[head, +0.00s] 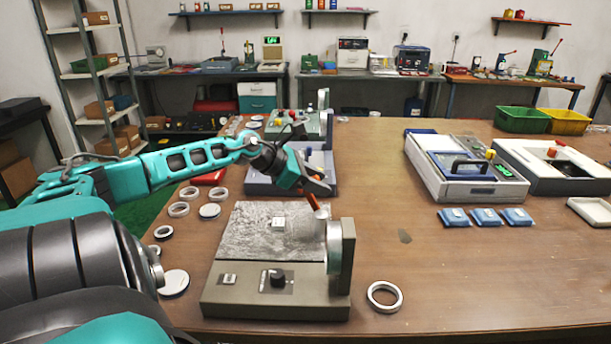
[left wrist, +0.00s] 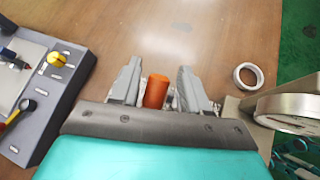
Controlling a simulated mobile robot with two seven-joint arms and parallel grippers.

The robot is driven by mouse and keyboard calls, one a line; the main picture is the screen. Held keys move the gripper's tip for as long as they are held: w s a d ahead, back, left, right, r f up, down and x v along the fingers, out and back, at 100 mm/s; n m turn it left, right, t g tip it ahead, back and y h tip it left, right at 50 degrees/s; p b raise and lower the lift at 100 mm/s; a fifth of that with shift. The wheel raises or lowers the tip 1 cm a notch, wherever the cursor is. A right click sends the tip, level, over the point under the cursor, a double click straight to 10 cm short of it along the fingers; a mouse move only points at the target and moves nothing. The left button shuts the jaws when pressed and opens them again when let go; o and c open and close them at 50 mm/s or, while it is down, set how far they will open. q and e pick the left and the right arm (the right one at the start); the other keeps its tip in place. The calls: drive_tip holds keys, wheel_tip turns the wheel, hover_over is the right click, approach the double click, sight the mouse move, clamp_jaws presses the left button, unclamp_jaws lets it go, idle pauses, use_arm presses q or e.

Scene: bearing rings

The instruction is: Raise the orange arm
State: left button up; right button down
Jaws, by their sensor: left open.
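The orange arm (head: 314,203) is a short orange rod with a pale lower end. It leans up and left from the upright post at the right of a grey-beige machine (head: 225,302). My left gripper (head: 318,184) is open just above the arm's tip. In the left wrist view the orange end (left wrist: 156,91) shows between the two open fingers of the left gripper (left wrist: 160,85), with gaps beside it. I cannot tell how deep it sits between them. My right gripper is not in view.
A loose metal ring (head: 384,296) lies right of the machine, and several rings lie to its left. A blue-grey device (head: 262,184) stands just behind. Three blue packets (head: 486,217) and a white device (head: 430,178) are farther right. The table's right front is clear.

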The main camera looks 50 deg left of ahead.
use_arm(q)
drive_tip(key=shift+p+v, duration=0.75)
drive_tip(key=shift+v, duration=0.6)
drive_tip(key=p+v, duration=0.1)
drive_tip(key=v, duration=0.9)
drive_tip(key=shift+s, duration=0.2)
